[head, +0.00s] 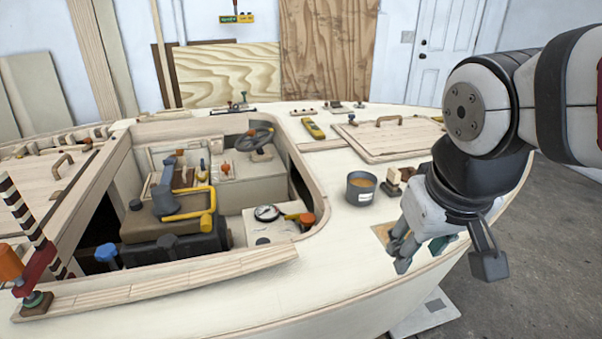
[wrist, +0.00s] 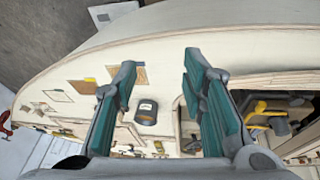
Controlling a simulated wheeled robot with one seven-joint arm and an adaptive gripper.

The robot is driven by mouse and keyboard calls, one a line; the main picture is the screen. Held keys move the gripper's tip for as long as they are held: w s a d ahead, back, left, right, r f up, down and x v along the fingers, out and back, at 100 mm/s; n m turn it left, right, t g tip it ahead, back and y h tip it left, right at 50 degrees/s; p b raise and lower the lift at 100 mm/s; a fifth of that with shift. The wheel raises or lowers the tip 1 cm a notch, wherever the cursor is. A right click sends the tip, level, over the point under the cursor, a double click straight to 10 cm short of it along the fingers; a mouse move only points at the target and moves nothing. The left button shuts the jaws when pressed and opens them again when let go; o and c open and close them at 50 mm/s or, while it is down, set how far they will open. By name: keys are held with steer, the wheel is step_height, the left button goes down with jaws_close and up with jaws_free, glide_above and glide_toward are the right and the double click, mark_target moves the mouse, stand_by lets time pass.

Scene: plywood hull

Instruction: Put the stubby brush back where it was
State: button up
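My gripper (head: 447,262) hangs over the near right edge of the hull deck, its fingers spread apart. In the wrist view the two green-padded fingers (wrist: 166,105) stand wide with nothing between the pads. A small light-wood piece with a dark brown part (head: 393,182) stands on the deck right of the dark can, just beyond my gripper; it may be the stubby brush, but I cannot tell for sure.
A tan patch (head: 381,234) lies on the deck beside my gripper. The open cockpit (head: 305,165) holds a steering wheel, a gauge and tools. A hatch with a handle (head: 385,144) and a yellow tool (head: 313,130) are farther back. The near deck is mostly clear.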

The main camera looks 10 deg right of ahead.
steer(key=s+a+n+g+y, duration=0.1)
steer(key=s+a+g+y, duration=0.1)
steer(key=s+a, duration=0.3)
steer(key=s, duration=0.4)
steer(key=shift+s+f, duration=0.2)
steer(key=shift+a+r, duration=0.1)
steer(key=shift+r, duration=0.05)
step_height(320, 180, up, 13)
steer(key=t+p, duration=0.2)
steer(key=p, duration=0.9)
steer(key=shift+d+t+p, duration=0.25)
steer(key=shift+t+p, duration=0.05)
steer(key=shift+p, duration=0.05)
steer(key=shift+w+d, duration=0.1)
steer(key=shift+d, duration=0.05)
